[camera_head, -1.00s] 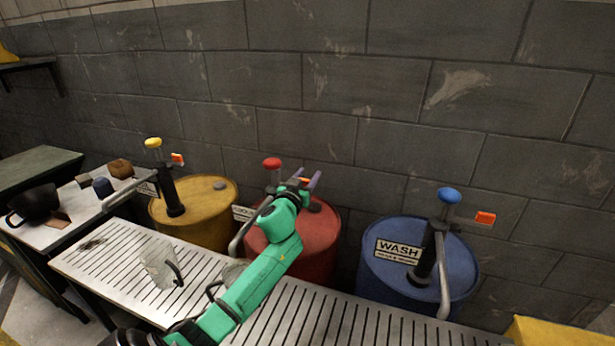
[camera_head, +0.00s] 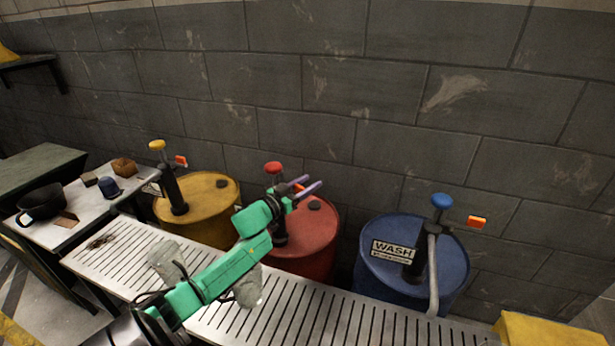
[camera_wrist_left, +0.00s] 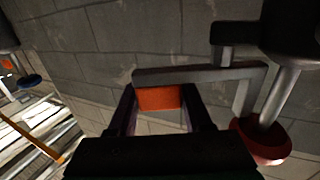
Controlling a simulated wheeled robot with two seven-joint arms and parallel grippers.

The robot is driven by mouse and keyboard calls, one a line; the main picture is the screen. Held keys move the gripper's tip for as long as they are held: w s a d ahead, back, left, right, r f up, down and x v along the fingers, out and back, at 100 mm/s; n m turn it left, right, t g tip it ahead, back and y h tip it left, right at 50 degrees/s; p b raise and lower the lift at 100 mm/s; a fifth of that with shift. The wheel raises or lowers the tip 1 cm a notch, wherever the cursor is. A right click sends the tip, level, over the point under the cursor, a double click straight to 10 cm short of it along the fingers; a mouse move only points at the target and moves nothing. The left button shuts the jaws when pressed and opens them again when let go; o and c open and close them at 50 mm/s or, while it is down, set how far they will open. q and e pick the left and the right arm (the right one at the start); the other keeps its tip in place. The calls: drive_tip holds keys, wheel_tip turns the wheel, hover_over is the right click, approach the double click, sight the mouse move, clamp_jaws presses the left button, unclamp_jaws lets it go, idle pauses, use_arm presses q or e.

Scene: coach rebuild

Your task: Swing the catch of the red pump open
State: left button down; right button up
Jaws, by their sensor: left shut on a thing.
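The red pump's red knob (camera_head: 273,167) stands above the red drum (camera_head: 305,235) in the head view. My left gripper (camera_head: 308,186) is beside the pump head, to the right of the knob. In the left wrist view my left gripper (camera_wrist_left: 162,108) is shut on the orange tab of the catch (camera_wrist_left: 160,98), with one finger on each side. The catch's grey bar (camera_wrist_left: 200,74) runs from the tab to the pump, and the red knob (camera_wrist_left: 262,142) shows at lower right. My green arm hides much of the pump's body. My right gripper is out of view.
A yellow drum (camera_head: 215,215) with a pump stands left, a blue drum (camera_head: 385,275) with a pump right. Clear jugs (camera_head: 165,260) stand on the slatted bench (camera_head: 300,310), one partly behind my arm. A block wall (camera_head: 330,90) rises close behind.

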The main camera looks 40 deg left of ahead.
use_arm(q)
drive_tip(key=shift+c, duration=1.6)
unclamp_jaws()
wheel_tip(320, 180, up, 20)
drive_tip(key=shift+p, duration=0.3)
